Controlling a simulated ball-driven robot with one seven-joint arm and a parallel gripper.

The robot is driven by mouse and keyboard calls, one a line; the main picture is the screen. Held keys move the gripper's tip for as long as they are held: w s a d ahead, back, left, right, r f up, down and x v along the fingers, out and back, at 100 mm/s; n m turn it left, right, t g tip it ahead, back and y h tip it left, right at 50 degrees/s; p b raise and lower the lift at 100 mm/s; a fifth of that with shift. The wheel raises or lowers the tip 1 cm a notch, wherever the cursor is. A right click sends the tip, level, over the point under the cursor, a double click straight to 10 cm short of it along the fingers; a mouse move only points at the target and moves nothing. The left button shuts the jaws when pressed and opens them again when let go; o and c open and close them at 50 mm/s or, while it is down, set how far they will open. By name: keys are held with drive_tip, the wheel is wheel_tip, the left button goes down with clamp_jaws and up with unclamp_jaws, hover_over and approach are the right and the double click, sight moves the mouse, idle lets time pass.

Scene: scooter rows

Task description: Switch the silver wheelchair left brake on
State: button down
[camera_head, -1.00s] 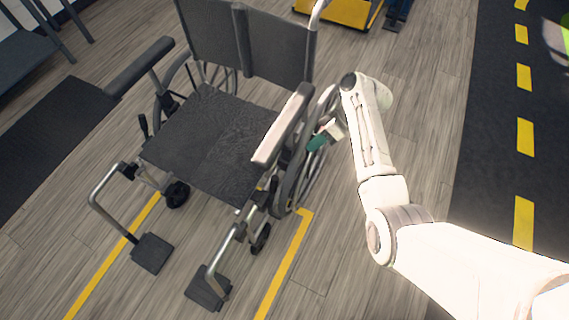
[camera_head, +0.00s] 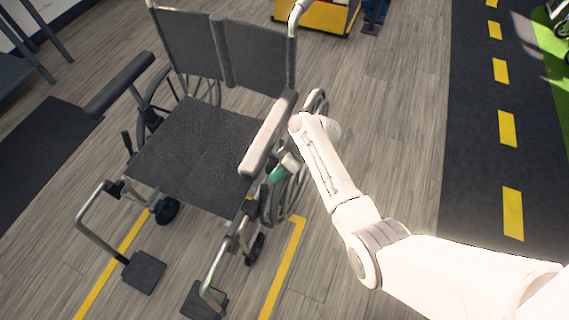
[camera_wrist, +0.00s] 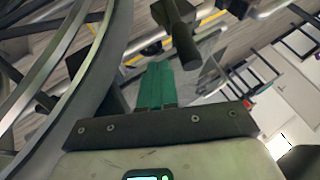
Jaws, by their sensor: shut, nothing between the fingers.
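The silver wheelchair (camera_head: 200,140) stands facing me, with a dark seat and silver tubes. Its left side is at picture right. My gripper (camera_head: 274,178) is beside its left wheel (camera_head: 297,190), below the left armrest (camera_head: 268,133). In the wrist view the green fingers of my gripper (camera_wrist: 158,72) are together and empty. A dark lever with a thick grip, apparently the left brake (camera_wrist: 184,42), is just right of and beyond the fingertips; I cannot tell whether they touch. In the head view this lever is hidden or too small to make out.
The wheel rim (camera_wrist: 75,85) runs close along the left of my gripper in the wrist view. Footrests (camera_head: 145,272) stick out in front. A yellow floor line (camera_head: 284,268) passes by the chair. Wooden floor to the right is clear up to the dark lane (camera_head: 480,150).

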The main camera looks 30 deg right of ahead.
drive_tip(key=shift+s+a+r, duration=0.1)
drive_tip(key=shift+s+a, duration=0.15)
drive_tip(key=shift+a, duration=0.2)
drive_tip(key=s+a+r+h+p, duration=0.1)
drive_tip(key=a+p, duration=0.1)
drive_tip(key=p, duration=0.1)
drive_tip(key=r+n+t+h+p, duration=0.1)
drive_tip(key=n+t+h+p, duration=0.1)
drive_tip(key=t+h+p, duration=0.3)
hover_over(262, 199)
drive_tip(key=s+a, duration=0.2)
drive_tip(key=s, duration=0.2)
drive_tip(key=shift+w+a+g+y, duration=0.2)
drive_tip(key=shift+g+y, duration=0.4)
drive_tip(key=shift+g, duration=0.3)
drive_tip(key=shift+p, duration=0.3)
